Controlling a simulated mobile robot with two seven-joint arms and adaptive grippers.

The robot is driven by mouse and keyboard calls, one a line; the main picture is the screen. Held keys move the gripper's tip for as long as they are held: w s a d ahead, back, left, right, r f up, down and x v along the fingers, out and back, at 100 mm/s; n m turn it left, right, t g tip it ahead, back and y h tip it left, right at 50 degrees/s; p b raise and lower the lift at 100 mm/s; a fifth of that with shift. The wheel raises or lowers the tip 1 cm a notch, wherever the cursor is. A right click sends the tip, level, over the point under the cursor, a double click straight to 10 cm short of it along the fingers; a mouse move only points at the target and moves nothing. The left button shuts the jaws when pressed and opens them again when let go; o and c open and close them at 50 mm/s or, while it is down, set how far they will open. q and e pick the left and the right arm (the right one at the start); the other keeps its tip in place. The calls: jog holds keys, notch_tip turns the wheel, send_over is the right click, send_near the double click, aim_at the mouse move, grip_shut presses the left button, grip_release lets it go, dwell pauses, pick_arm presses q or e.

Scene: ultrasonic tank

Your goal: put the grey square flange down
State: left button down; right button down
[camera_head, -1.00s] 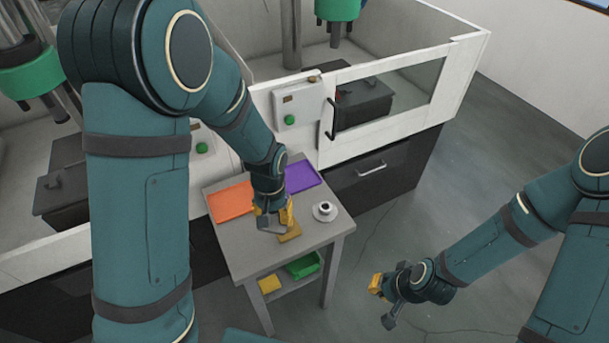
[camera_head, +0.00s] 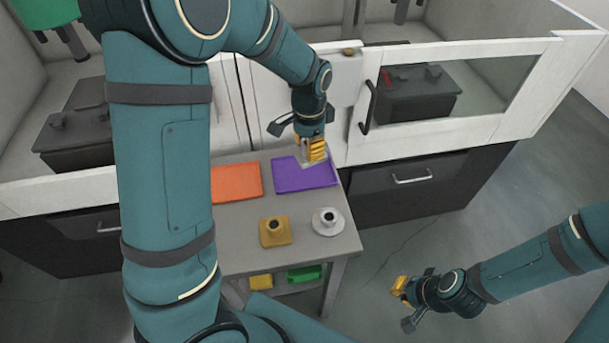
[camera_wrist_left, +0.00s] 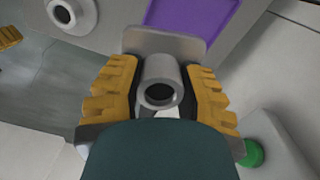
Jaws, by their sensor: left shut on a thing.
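The grey square flange (camera_wrist_left: 160,82) has a flat plate and a round hollow neck. My left gripper (camera_wrist_left: 161,92) is shut on the neck, with a yellow finger on each side. In the head view, my left gripper (camera_head: 312,152) is over the far right part of the purple mat (camera_head: 306,179), and the flange plate shows as a pale edge (camera_head: 312,162) beneath it. Whether the plate touches the mat I cannot tell. My right gripper (camera_head: 405,302) hangs away from the table at the lower right; its opening is unclear.
On the grey table (camera_head: 238,222) stand a yellow square flange (camera_head: 275,234) and a pale round flange (camera_head: 328,222). An orange mat (camera_head: 236,182) lies left of the purple one. White tank walls with a handle (camera_head: 369,108) rise just behind. Yellow and green bins (camera_head: 304,273) sit below.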

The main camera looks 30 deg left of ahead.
aim_at(303, 172)
pick_arm(q)
jog(key=shift+w+a+m+b, duration=0.3)
jog(key=shift+w+a+m, duration=0.4)
jog(key=shift+a+m, duration=0.35)
jog(key=shift+w+a+f+m, duration=0.1)
jog(key=shift+m, duration=0.25)
jog(key=shift+f+b, duration=1.15)
jog(key=shift+f, duration=3.65)
jog(key=shift+f, duration=0.2)
jog(key=c, duration=0.6)
grip_release()
jog(key=shift+c, duration=0.2)
jog(key=shift+r, duration=0.1)
